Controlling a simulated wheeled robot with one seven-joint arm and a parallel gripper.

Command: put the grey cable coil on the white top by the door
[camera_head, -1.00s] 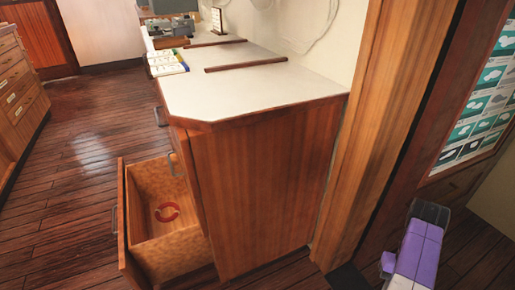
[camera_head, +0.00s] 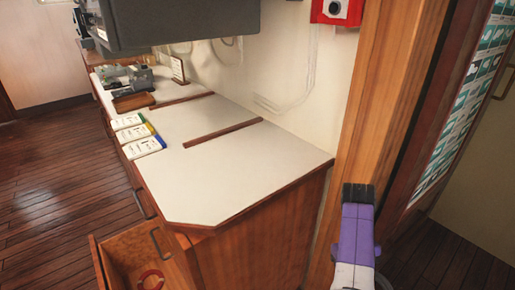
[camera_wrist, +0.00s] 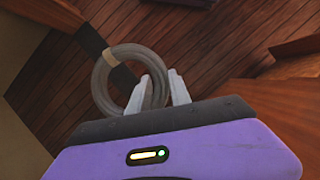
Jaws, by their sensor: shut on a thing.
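The grey cable coil (camera_wrist: 99,80), a ring with a tan band, shows in the wrist view. My gripper (camera_wrist: 160,80) is shut on the coil's rim, and the coil hangs out past the fingers above the wooden floor. In the head view my purple arm is at the lower right, beside the wooden post; the coil and fingers cannot be made out there. The white top (camera_head: 235,165) of the wooden cabinet lies to the left of my arm. Its near part is bare.
Wooden strips (camera_head: 224,134) cross the white top. Marker sets (camera_head: 138,136) and a grey device (camera_head: 128,77) stand farther back. A wooden post (camera_head: 385,110) rises on the right.

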